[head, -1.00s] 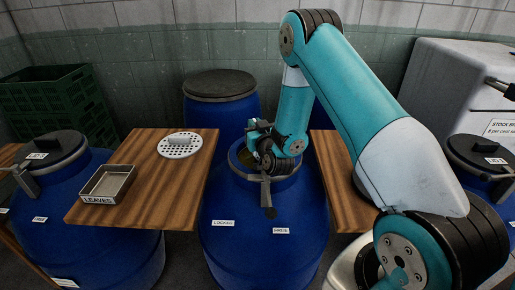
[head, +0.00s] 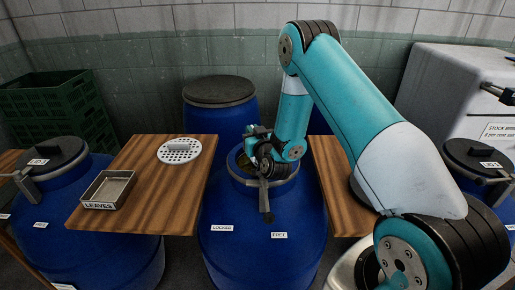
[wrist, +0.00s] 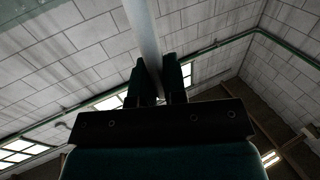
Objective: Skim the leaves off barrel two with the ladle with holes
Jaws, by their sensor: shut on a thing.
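My gripper (head: 256,146) is at the open mouth of the middle blue barrel (head: 222,250). In the wrist view my gripper (wrist: 162,82) is shut on a pale, straight rod (wrist: 146,30), which looks like a ladle handle. The ladle's bowl and its holes are not visible. The barrel's rim and a dark lever (head: 265,204) show below my gripper; its labels read LOCKED and FREE. My wrist hides most of the mouth, so I cannot see leaves. A shallow metal tray labelled LEAVES (head: 100,206) sits on the left wooden board.
A white perforated disc (head: 180,151) with a grey grip lies on the left board (head: 150,222). Lidded blue barrels stand left (head: 68,235), right (head: 484,160) and behind (head: 219,92). Another wooden board (head: 336,185) is right of the middle barrel. Green crates (head: 50,110) stand back left.

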